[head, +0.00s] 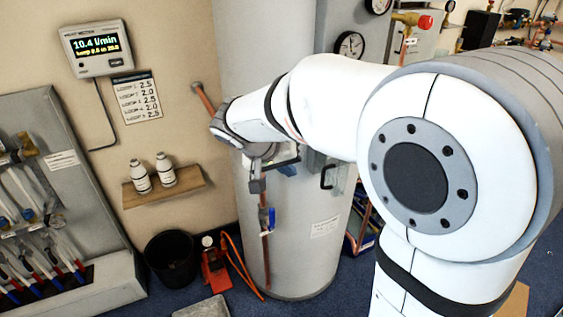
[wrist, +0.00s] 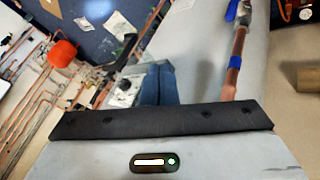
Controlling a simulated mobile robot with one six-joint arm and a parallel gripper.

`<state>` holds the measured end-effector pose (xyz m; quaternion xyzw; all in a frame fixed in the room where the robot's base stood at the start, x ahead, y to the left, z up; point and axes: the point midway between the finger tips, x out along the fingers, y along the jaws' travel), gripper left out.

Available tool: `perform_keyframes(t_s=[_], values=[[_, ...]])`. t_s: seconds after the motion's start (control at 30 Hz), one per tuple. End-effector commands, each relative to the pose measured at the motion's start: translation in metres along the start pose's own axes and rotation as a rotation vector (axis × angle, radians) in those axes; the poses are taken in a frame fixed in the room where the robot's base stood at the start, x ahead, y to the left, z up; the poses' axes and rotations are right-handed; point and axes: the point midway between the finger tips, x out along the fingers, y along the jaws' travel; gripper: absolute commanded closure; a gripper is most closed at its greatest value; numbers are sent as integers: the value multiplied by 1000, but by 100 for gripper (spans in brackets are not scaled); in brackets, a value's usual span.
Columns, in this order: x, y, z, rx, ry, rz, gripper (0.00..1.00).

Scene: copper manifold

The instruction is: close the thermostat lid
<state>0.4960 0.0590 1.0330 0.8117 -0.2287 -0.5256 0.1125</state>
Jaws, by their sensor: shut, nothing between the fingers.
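The thermostat (head: 340,172) is a grey box on the front of the tall grey cylinder, with a dark handle (head: 326,177) on what seems to be its lid. It is partly hidden by my arm. In the wrist view the grey box (wrist: 124,91) shows a round dial, with the black handle (wrist: 124,52) above it. How far the lid stands open is hard to tell. My gripper (head: 288,170) is just left of the box, mostly hidden by my wrist. Its blue fingertips (wrist: 158,84) are together and empty, close beside the box; contact cannot be told.
The cylinder (head: 290,255) carries a copper pipe with a blue valve (head: 266,220) below my gripper. A shelf (head: 190,192) with two white bottles is on the wall at left. A black bin (head: 170,260) and red pump (head: 214,268) stand on the floor.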

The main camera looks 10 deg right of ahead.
Motion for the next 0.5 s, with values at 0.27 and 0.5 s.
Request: perform_keyframes(t_s=[0.27,0.5], values=[[50,12,0,5,-3,2,100],[63,33,0,2,-1,0,100]])
